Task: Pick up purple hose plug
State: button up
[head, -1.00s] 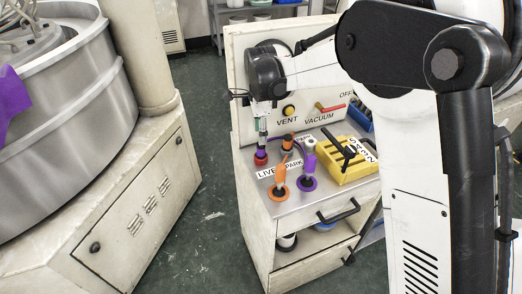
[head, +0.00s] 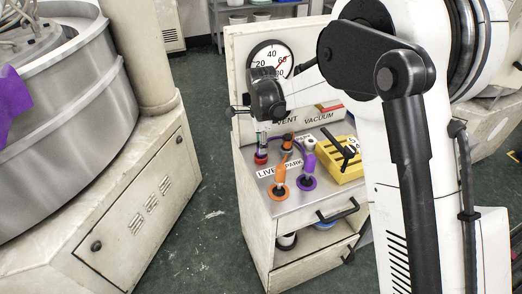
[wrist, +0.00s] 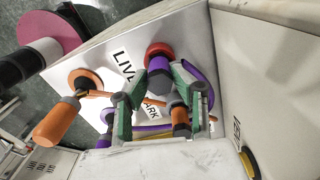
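The purple hose plug (wrist: 160,68) has a grey end and stands in a red ring (wrist: 160,50) at the top of the panel in the wrist view. In the head view the red ring (head: 261,158) sits at the back left of the cabinet top. My gripper (wrist: 158,88) is open, its green fingers on either side of the plug's grey end; I cannot tell whether they touch it. In the head view my gripper (head: 262,139) points down over the red ring and hides most of the plug. A purple hose (wrist: 203,78) curves past the right finger.
An orange handle (head: 280,173) and a purple handle (head: 309,165) stand in front of the red ring. An orange plug (wrist: 181,118) is close to my right finger. A yellow block (head: 348,171) lies to the right. The gauge panel (head: 240,85) rises behind.

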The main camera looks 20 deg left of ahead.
grip_shut()
jog(key=shift+r, duration=0.1)
